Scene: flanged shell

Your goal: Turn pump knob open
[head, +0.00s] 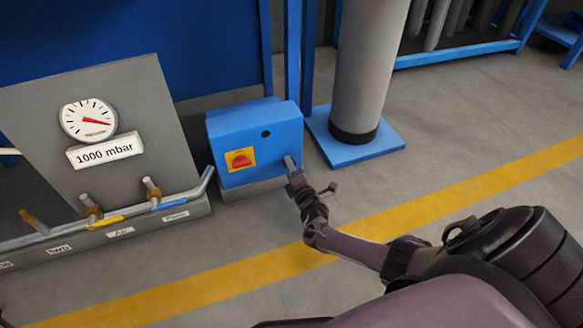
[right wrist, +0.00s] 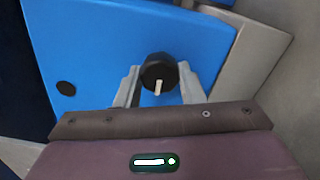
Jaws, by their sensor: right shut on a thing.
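The blue pump box (head: 252,119) stands on the floor in the middle of the head view. My right gripper (head: 291,163) is at the right side of its front face, where the jaws hide the knob. In the right wrist view, a round black knob (right wrist: 160,71) with a pale pointer mark sits on the blue face (right wrist: 130,35). My right gripper's two fingers (right wrist: 160,88) are on either side of it, shut on the knob. The pale mark points toward the bottom of that picture. My left gripper is not in view.
A red switch on a yellow plate (head: 240,160) is on the box front, left of my gripper. A grey panel (head: 110,125) with a gauge reading 1000 mbar and several pipe valves stands left. A grey column (head: 368,70) stands behind right.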

